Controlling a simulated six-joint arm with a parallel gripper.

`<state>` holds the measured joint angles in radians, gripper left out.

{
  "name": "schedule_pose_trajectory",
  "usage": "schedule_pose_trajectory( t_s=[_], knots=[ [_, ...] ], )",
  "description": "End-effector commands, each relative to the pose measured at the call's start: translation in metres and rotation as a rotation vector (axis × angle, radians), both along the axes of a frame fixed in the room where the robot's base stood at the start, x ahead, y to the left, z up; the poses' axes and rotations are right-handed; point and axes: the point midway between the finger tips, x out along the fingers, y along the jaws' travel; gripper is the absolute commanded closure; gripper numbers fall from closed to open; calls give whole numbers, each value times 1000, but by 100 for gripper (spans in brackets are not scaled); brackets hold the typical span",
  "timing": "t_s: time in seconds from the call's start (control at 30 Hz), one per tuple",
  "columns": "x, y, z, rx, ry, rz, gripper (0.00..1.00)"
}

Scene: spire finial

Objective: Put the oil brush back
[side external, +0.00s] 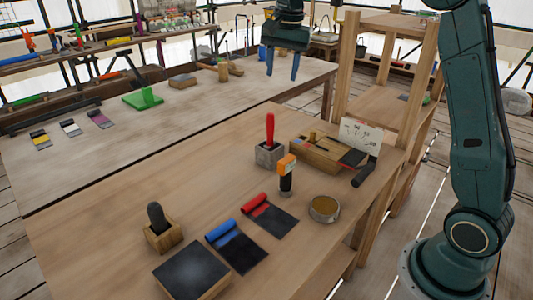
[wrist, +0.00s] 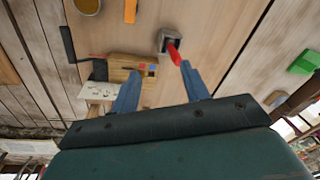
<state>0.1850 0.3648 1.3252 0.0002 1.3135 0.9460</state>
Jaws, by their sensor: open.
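My gripper (side external: 283,72) is open and empty, high above the tables toward the back; its two blue fingers also show in the wrist view (wrist: 157,75). I cannot tell for certain which item is the oil brush. A red-handled tool (side external: 270,131) stands upright in a grey block (side external: 268,154); in the wrist view the red handle (wrist: 174,55) shows close to the right fingertip, though the side view shows them apart. An orange-topped black tool (side external: 287,175) stands upright in front of it. A round tin with amber contents (side external: 324,208) is to its right.
A wooden box (side external: 325,152), a written card (side external: 361,136) and a dark-handled tool (side external: 364,171) are at right. Blue (side external: 232,245) and red (side external: 270,213) rolls, a dark block (side external: 192,272) and a wooden holder (side external: 164,236) lie in front. A wooden shelf post (side external: 347,65) rises behind.

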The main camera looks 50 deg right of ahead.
Motion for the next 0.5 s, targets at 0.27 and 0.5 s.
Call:
schedule_pose_trajectory(
  t_s=[0.27,0.5],
  knots=[
    [-65,30,28,-46,-69,233,54],
    [-123,51,35,-96,-127,431,54]
  ],
)
